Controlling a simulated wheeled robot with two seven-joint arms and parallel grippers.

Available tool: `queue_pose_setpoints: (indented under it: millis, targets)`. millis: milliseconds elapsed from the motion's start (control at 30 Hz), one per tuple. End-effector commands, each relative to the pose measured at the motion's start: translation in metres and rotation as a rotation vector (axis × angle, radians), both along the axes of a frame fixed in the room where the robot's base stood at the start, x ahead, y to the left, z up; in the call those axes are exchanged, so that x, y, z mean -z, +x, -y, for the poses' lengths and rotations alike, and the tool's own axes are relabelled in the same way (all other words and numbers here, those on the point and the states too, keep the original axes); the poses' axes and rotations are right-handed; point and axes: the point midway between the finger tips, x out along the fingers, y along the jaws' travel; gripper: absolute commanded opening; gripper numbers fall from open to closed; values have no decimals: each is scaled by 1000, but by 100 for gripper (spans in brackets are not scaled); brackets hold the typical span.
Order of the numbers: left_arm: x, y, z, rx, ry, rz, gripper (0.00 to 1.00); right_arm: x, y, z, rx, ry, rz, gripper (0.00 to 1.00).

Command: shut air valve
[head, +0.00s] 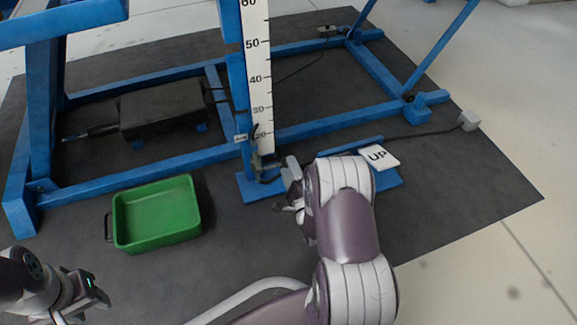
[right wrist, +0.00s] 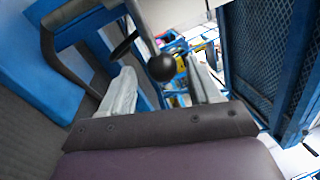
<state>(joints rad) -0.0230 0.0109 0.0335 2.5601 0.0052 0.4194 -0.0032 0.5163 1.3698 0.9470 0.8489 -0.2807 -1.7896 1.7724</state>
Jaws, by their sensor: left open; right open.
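The air valve's handle appears to be the grey lever with a black ball knob (right wrist: 162,68) in the right wrist view. My right gripper (right wrist: 163,80) is open, with one pale finger on each side of the knob in the picture; I cannot tell whether either touches it. In the head view my right gripper (head: 284,190) is low beside the foot of the blue post (head: 233,60), and my arm partly hides it. The valve body is too small and covered to make out there. My left gripper (head: 90,292) is open and empty at the lower left.
A green tray (head: 123,225) sits on the dark mat (head: 455,195), left of the post. A white "UP" plate (head: 379,157) lies to the right of my right gripper. A white scale (head: 257,75) runs up the post. Blue frame bars (head: 150,167) cross behind.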

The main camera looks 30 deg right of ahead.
Motion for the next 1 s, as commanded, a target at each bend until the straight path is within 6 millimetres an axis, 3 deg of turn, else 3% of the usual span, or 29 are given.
queue_pose_setpoints:
  millis: [33,200,433,600,1000]
  targets:
    - [-12,0,0,0,0,0,43,-4,-10,-2,1,4,-5,62]
    - [-35,0,0,0,0,1,43,5,-56,-13,3,4,-5,62]
    - [-48,0,0,0,0,1,43,18,-101,-24,3,2,-3,62]
    - [-49,0,0,0,0,0,43,21,-111,-27,1,1,-1,62]
    - [-49,0,0,0,0,0,43,22,-110,-27,0,1,-1,62]
